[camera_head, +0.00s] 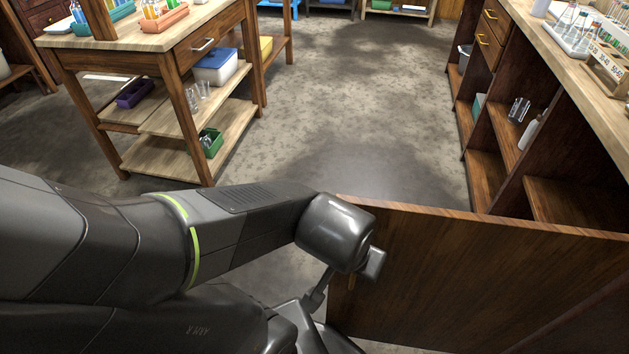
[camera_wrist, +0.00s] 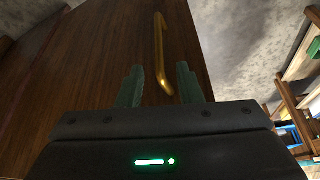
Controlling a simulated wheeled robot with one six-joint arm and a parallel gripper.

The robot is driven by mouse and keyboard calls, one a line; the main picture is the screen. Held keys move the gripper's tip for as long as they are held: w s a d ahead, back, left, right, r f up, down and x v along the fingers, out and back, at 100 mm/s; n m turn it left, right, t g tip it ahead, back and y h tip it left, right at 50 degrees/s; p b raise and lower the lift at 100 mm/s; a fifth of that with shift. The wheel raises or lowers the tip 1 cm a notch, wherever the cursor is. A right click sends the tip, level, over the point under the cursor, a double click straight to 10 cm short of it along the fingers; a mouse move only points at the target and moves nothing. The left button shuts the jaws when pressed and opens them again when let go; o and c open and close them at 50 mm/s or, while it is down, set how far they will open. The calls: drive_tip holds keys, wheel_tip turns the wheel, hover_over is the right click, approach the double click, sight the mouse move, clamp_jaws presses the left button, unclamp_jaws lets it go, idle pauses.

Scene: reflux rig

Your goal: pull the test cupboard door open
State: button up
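The cupboard door (camera_head: 490,265) is a dark brown wooden panel standing swung out from the right-hand bench, across the lower right of the head view. It also fills much of the wrist view (camera_wrist: 100,60). Its brass bar handle (camera_wrist: 160,50) shows in the wrist view. My gripper (camera_wrist: 160,67) faces the door with its two green fingers apart. The handle appears between the fingers in the picture; neither finger is visibly closed on it, and contact cannot be told. In the head view my wrist hides most of the gripper at the door's left end.
The right-hand bench (camera_head: 580,75) has open compartments with bottles below and glassware racks on top. A wooden table (camera_head: 130,45) with shelves stands at the left, bearing racks and boxes. The grey floor (camera_head: 350,110) between them is clear.

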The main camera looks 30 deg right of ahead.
drive_tip(key=p+v, duration=0.3)
drive_tip(key=v, duration=0.4)
drive_tip(key=shift+r, duration=0.2)
drive_tip(key=shift+f, duration=0.1)
drive_tip(key=b, duration=0.7)
hover_over(351, 286)
drive_tip(key=f, duration=1.2)
drive_tip(key=shift+w+d+f, duration=0.3)
drive_tip(key=shift+f, duration=0.05)
